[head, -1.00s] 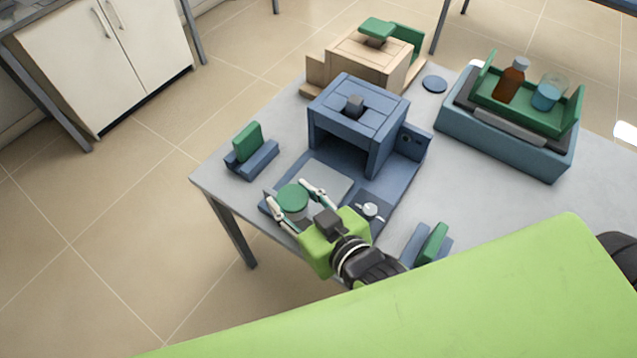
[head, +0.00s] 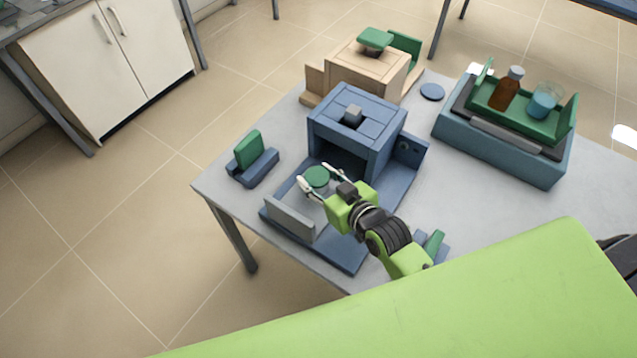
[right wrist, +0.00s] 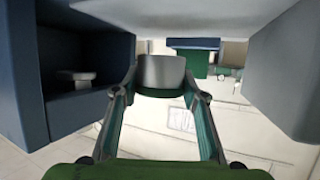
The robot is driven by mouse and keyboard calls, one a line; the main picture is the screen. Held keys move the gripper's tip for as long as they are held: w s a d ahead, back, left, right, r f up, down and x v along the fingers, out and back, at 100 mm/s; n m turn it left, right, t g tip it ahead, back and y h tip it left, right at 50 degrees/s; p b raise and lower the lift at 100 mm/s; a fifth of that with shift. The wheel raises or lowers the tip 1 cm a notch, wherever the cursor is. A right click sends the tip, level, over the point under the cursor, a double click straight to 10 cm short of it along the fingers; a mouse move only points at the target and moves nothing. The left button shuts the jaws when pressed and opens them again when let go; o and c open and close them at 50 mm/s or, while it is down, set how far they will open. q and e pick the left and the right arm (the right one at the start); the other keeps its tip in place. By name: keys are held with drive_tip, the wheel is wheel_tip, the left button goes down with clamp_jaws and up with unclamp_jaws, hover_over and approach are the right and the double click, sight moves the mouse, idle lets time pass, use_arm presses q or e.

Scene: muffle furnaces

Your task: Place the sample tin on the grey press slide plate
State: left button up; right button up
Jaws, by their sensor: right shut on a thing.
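My right gripper (head: 315,176) is shut on the sample tin (head: 317,177), which has a round green lid. It holds the tin in front of the dark opening of the blue press (head: 358,125). In the right wrist view, the tin's grey side (right wrist: 161,72) shows between the two fingers. The grey slide plate (head: 292,218) shows as a pale slab at the front left of the blue base, left of and nearer than the tin. I cannot tell the gap beneath the tin. My left gripper is not in view.
A blue block with a green upright (head: 249,149) stands at left; a similar one (head: 434,243) is partly hidden by my arm. A beige press (head: 368,64) stands behind. A blue disc (head: 432,92) lies right of it. A teal box (head: 495,143) carries a bottle and beaker.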

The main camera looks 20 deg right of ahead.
sight(319, 186)
drive_tip(key=shift+w+d+f, duration=0.15)
drive_tip(key=shift+f, duration=1.6)
drive_tip(key=o, duration=1.2)
drive_tip(key=b+v, duration=0.1)
drive_tip(key=v, duration=1.1)
drive_tip(key=shift+r, duration=0.15)
